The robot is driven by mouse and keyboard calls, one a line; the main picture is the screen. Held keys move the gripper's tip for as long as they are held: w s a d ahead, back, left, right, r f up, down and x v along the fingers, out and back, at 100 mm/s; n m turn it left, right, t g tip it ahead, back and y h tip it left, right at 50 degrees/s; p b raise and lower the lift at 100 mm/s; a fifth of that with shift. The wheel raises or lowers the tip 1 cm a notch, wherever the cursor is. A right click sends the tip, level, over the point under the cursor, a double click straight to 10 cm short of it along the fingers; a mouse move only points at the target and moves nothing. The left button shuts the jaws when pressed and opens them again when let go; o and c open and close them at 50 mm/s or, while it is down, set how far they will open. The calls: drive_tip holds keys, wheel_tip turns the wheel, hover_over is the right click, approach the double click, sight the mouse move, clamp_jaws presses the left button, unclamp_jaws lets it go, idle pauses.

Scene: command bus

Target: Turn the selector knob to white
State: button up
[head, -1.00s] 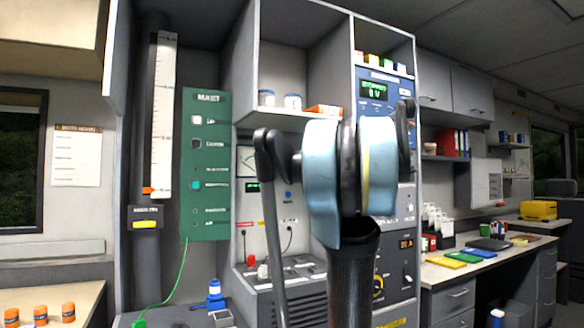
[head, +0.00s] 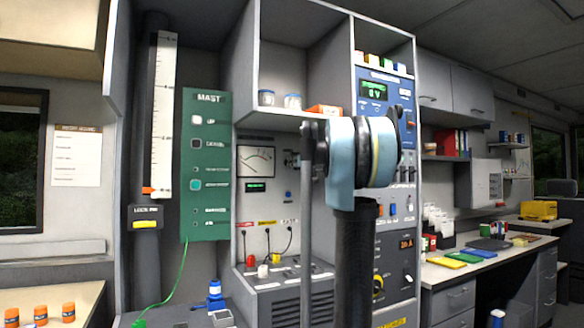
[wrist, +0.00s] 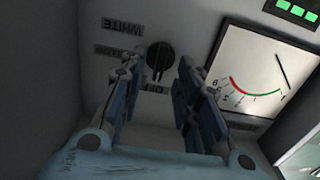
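The selector knob (wrist: 160,57) is a dark round knob on a pale panel in the wrist view. A raised bar crosses it roughly up and down, with its lower end toward the OFF label (wrist: 155,88). I cannot tell which end is the pointer. The WHITE label (wrist: 123,28) is upside down at its upper left. Another label (wrist: 112,50), too dim to read, lies below that. My gripper (wrist: 159,72) is open, its fingers left and right of the knob; contact is not clear.
An analogue meter (wrist: 258,75) with a green and red scale is right of the knob. It also shows in the head view (head: 256,161). A green MAST panel (head: 207,140) is left of it. A blue equipment rack (head: 388,90) stands behind my arm.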

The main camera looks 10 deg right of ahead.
drive_tip(key=shift+x, duration=1.75)
clamp_jaws()
